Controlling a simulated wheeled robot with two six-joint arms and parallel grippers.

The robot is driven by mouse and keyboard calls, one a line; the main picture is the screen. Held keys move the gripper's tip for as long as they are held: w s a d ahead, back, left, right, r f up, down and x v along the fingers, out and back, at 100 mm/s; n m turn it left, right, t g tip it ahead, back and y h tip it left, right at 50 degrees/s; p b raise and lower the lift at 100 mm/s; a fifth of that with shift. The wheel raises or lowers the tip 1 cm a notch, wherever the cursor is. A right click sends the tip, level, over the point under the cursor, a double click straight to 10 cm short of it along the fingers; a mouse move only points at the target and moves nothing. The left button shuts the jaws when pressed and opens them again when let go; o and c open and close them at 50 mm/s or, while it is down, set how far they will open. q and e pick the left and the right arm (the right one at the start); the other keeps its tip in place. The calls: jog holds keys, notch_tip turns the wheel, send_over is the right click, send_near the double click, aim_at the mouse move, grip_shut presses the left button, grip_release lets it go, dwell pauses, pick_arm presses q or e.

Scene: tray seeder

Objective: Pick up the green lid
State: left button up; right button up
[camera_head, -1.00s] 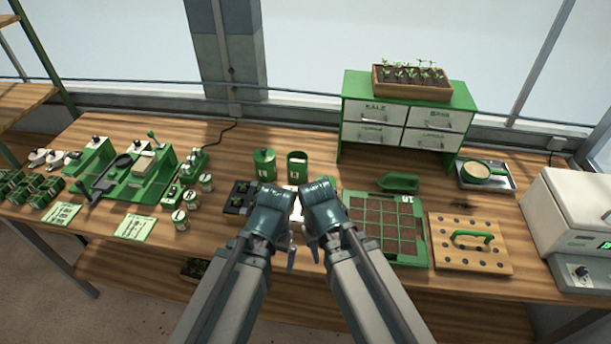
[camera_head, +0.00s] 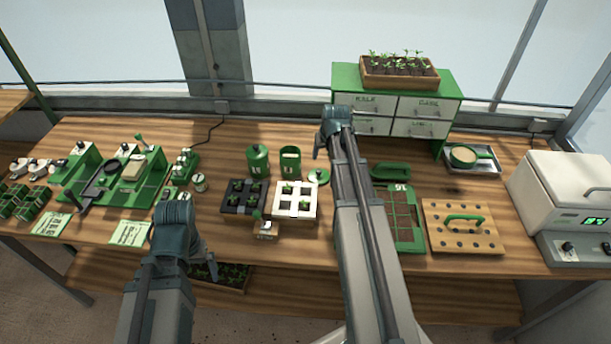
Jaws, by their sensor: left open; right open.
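My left gripper (camera_head: 207,262) is open and empty at the table's front edge, well left of the lid. Its fingers are partly hidden by the wrist.
A black seedling tray (camera_head: 232,208) and a white one (camera_head: 282,212) stand in front of the canisters. A green soil tray (camera_head: 418,236), a green scoop (camera_head: 391,172) and a wooden dibber board (camera_head: 432,231) are at the right. A drawer cabinet (camera_head: 447,97) stands behind.

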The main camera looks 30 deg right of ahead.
aim_at(319, 171)
jog(key=shift+a+b+x, duration=0.1)
jog(key=shift+b+x, duration=3.15)
jog(key=shift+x, duration=0.25)
jog(key=shift+a+b+x, duration=0.15)
jog(key=shift+b+x, duration=3.1)
jog(key=shift+x, duration=0.25)
jog(key=shift+s, duration=0.1)
jog(key=shift+c, duration=0.4)
grip_shut()
